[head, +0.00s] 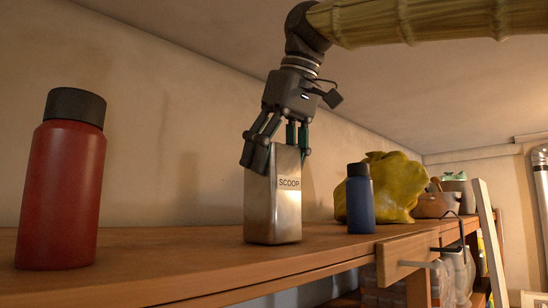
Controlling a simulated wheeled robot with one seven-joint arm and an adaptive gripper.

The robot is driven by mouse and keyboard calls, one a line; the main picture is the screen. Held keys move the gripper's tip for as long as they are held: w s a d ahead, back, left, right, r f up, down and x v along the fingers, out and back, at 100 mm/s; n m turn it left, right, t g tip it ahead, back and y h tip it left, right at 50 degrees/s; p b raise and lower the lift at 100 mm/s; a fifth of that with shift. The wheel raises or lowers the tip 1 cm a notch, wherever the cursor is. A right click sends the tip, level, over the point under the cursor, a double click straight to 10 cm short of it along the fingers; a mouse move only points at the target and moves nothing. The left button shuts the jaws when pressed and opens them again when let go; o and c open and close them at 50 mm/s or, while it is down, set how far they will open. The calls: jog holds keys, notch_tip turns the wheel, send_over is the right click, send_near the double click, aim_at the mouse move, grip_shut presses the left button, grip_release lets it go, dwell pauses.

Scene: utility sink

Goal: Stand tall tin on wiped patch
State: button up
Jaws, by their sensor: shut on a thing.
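A tall metal tin (272,212) labelled SCOOP stands upright on the wooden shelf (190,262), or very close above it; I cannot tell if its base bears on the wood. My gripper (275,155) comes down from above and is shut on the tin's upper part, its fingers on either side of the top. No wiped patch can be made out on the shelf from this low angle.
A red bottle (62,190) with a black cap stands at the left. A smaller blue bottle (360,203) stands right of the tin, with a yellow lumpy bag (390,185) and a brown pot (436,204) behind. Bare shelf lies between the red bottle and the tin.

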jog(key=shift+s+f, duration=0.1)
jog(key=shift+s, duration=0.05)
jog(key=o, duration=1.6)
jog(key=b+v, duration=0.2)
jog(key=v, duration=1)
